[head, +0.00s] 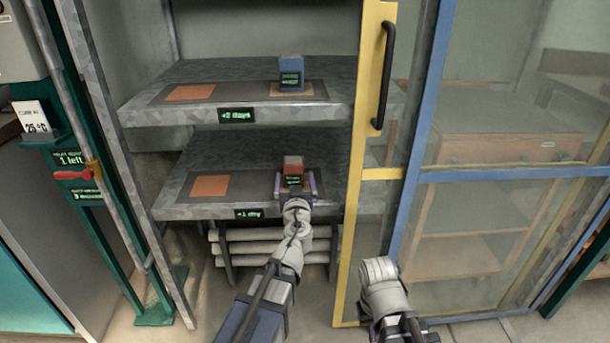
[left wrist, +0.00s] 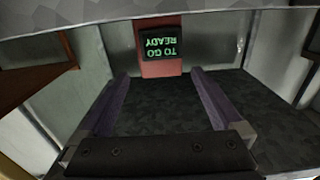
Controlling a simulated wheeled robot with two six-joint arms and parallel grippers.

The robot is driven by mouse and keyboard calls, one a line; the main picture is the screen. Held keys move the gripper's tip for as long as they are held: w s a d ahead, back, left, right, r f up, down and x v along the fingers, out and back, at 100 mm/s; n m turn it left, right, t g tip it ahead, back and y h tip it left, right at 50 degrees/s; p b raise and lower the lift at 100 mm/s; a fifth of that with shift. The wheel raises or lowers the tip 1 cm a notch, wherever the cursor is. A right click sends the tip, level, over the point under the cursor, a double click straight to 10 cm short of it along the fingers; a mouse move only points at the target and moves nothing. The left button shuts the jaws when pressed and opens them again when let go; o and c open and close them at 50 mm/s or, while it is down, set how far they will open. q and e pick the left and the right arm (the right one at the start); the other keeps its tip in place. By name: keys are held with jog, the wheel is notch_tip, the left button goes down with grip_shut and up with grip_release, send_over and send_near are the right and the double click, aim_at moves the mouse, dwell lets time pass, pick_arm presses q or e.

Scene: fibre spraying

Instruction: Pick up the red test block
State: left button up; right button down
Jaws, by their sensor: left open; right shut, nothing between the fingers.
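The red test block (head: 293,167) stands on the lower shelf, on the right of its dark mat, with a dark label on its front. My left gripper (head: 295,186) is open in front of the block, with one finger to each side in the head view. In the left wrist view, the red block (left wrist: 160,68) appears upside down with a label reading "READY TO GO", beyond the tips of the open fingers (left wrist: 162,74). My right gripper is not clearly visible; my right wrist (head: 384,287) is low at the right, by the door's bottom.
A blue block (head: 291,73) stands on the upper shelf (head: 180,112), marked "+2 days", above my left gripper. The lower shelf (head: 200,212) has an empty orange square (head: 209,187). A yellow door frame (head: 345,262) with a black handle (head: 384,75) and a blue-framed glass panel are at the right.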

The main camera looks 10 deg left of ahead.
aim_at(293, 160)
pick_arm(q)
jog(key=shift+d, duration=0.1)
jog(key=shift+w, duration=0.5)
jog(key=shift+a+r+p+x, duration=0.1)
jog(key=shift+a+p+x, duration=0.05)
jog(key=shift+x, duration=1.65)
jog(key=shift+a+r+p+x, duration=0.1)
jog(key=shift+p+x, duration=0.05)
jog(key=shift+x, duration=1.6)
jog(key=shift+s, duration=0.1)
grip_shut()
